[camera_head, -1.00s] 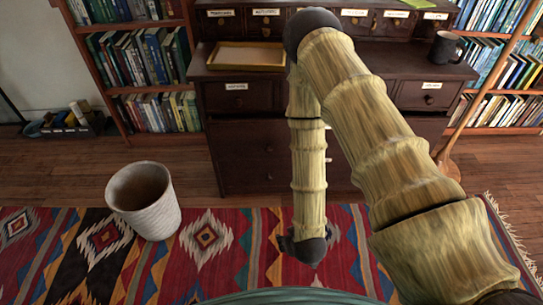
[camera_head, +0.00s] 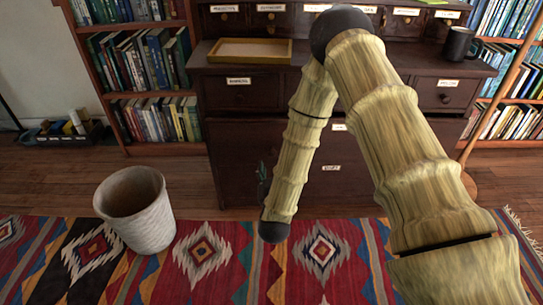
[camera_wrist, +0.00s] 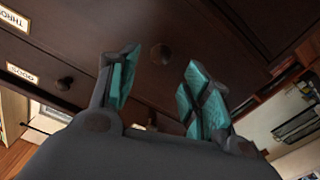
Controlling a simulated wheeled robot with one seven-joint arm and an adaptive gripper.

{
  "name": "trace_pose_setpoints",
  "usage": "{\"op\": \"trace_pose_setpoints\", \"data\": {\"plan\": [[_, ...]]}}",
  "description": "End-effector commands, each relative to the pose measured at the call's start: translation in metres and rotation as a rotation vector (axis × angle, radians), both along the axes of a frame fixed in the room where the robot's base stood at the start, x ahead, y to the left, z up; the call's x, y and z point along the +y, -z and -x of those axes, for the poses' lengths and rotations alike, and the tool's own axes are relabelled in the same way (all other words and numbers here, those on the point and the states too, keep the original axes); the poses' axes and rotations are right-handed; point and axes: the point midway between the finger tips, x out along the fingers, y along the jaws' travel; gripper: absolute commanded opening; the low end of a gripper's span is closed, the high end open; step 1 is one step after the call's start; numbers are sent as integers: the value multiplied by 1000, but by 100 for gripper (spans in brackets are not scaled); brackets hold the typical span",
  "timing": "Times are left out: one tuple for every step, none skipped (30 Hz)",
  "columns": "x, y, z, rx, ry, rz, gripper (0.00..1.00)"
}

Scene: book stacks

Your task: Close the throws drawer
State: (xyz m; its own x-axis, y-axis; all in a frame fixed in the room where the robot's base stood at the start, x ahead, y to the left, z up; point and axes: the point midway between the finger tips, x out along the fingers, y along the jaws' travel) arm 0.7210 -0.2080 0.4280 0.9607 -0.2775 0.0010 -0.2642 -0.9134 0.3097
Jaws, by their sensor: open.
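How far that drawer stands out is unclear. A round knob (camera_wrist: 160,53) on dark wood shows beyond and between my fingertips. My gripper (camera_wrist: 160,85) is open and empty, its teal fingers apart. In the head view my gripper (camera_head: 263,180) is mostly hidden behind my forearm, low in front of the dark cabinet (camera_head: 235,150). The lower drawer labels (camera_head: 331,168) there are too small to read.
A pale waste bin (camera_head: 140,212) stands on the patterned rug (camera_head: 210,262), left of my arm. A tray (camera_head: 248,51) and a black mug (camera_head: 458,44) sit on the cabinet top. Bookshelves (camera_head: 150,60) flank the cabinet. Floor between bin and cabinet is clear.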

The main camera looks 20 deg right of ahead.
Motion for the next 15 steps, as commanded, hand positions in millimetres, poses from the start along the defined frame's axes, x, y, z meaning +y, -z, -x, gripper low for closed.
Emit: {"op": "trace_pose_setpoints", "data": {"plan": [[-3, 2, -9, -4, 2, -1, 49], [-5, 2, -14, -4, 2, -1, 49], [-6, 2, -20, -5, 2, 0, 49], [-8, 3, -25, -4, 1, 0, 49], [-9, 3, -29, -3, 0, -1, 49], [-11, 3, -36, -3, 1, -1, 49], [-12, 3, -40, -3, 1, -1, 49], [-14, 3, -45, -3, 1, -1, 49], [-15, 2, -50, -2, 2, -1, 49], [-16, 2, -54, -1, 1, -1, 49], [-17, 2, -57, -3, 1, 0, 49], [-18, 2, -62, -2, 1, -2, 49], [-19, 2, -64, -1, 0, -2, 49], [-19, 2, -67, 0, -1, -2, 49], [-20, 2, -70, 0, 0, -1, 49]]}}
